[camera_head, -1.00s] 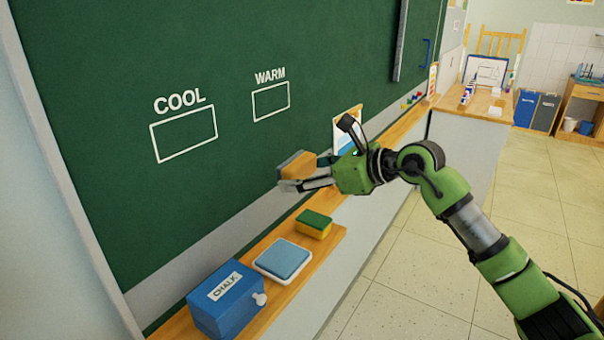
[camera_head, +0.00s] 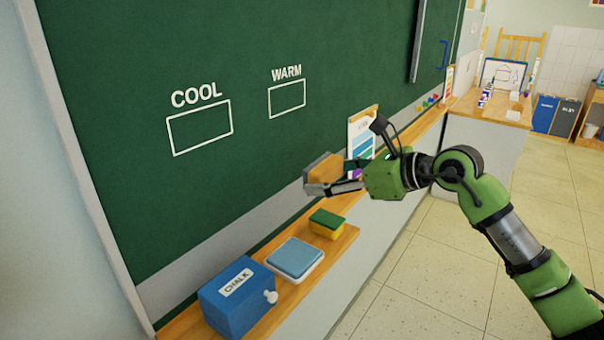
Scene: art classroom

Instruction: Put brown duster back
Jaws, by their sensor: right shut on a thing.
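The brown duster (camera_head: 322,170) is a block with an orange-brown face and a grey part below. My right gripper (camera_head: 332,186) is shut on it and holds it above the ledge, in front of the lower part of the green chalkboard. The fingers hide part of the duster. The wooden ledge (camera_head: 345,240) runs under the board. My left gripper is not in view.
On the ledge stand a blue chalk box (camera_head: 237,297) with a white knob, a blue pad in a white tray (camera_head: 296,259) and a green-and-yellow sponge (camera_head: 327,223). A colour chart (camera_head: 362,130) stands behind my gripper. The chalkboard (camera_head: 220,60) bears COOL and WARM boxes.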

